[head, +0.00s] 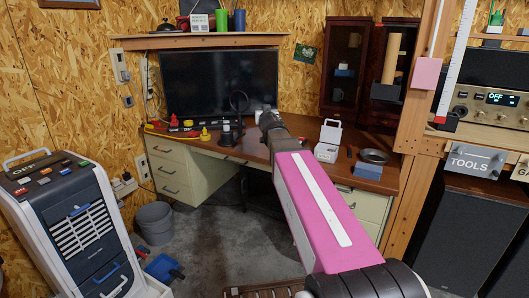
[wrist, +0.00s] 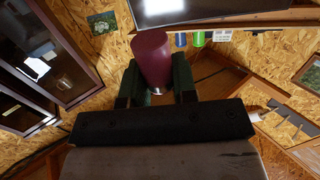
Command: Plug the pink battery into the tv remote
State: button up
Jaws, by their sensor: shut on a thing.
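My gripper (wrist: 156,82) is shut on the pink battery (wrist: 153,55), a dark pink cylinder with a pale metal end between the dark fingers in the wrist view. The battery sticks out beyond the fingertips, clear of any surface there. In the head view my arm reaches over the desk and hides most of my gripper. I cannot make out the battery in that view. I cannot identify the tv remote in either view.
A large black screen (head: 219,83) stands behind. A wooden post (head: 409,145) rises at the right. Small coloured items lie at the desk's left.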

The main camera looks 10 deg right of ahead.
jog(key=s+a+f+m+h, duration=0.2)
jog(key=s+a+f+h, duration=0.1)
jog(key=f, duration=0.6)
jog(key=s+a+f+m+g+h, duration=0.1)
jog(key=s+a+f+m+h, duration=0.1)
jog(key=s+f, duration=0.4)
notch_tip(320, 180, down, 3)
jog(key=shift+s+a+m+g+h, duration=0.25)
jog(key=shift+a+m+h, duration=0.2)
jog(key=shift+h, duration=0.65)
jog(key=x, duration=1.8)
jog(key=shift+w+f, duration=0.2)
jog(key=shift+f, duration=0.05)
jog(key=shift+s, duration=0.1)
jog(key=shift+f, duration=0.1)
jog(key=o, duration=0.9)
